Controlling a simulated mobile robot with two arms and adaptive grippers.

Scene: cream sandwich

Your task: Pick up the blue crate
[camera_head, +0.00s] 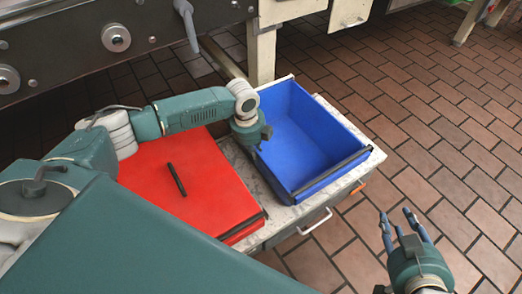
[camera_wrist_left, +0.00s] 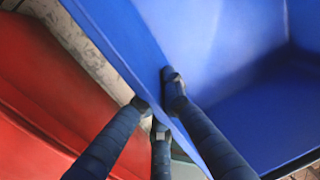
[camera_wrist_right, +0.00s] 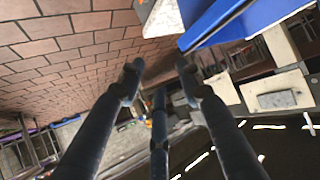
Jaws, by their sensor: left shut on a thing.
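The blue crate (camera_head: 300,130) is empty and open at the top. It rests upright on a grey-topped cart, right of a red box. My left gripper (camera_head: 259,142) is at the crate's left wall. In the left wrist view the left fingers (camera_wrist_left: 157,96) straddle that wall, one inside the crate (camera_wrist_left: 230,50) and two outside, and are shut on it. My right gripper (camera_head: 397,217) is open and empty, apart from the crate, in front and to the right of it. Its spread fingers also show in the right wrist view (camera_wrist_right: 159,72), with a blue crate edge (camera_wrist_right: 232,20) beyond.
The red box (camera_head: 150,165), with a black handle on it, sits directly left of the crate. The cart (camera_head: 275,232) has a white handle on its front. A metal machine (camera_head: 75,45) stands behind at the left. Tiled floor (camera_head: 430,130) lies open to the right.

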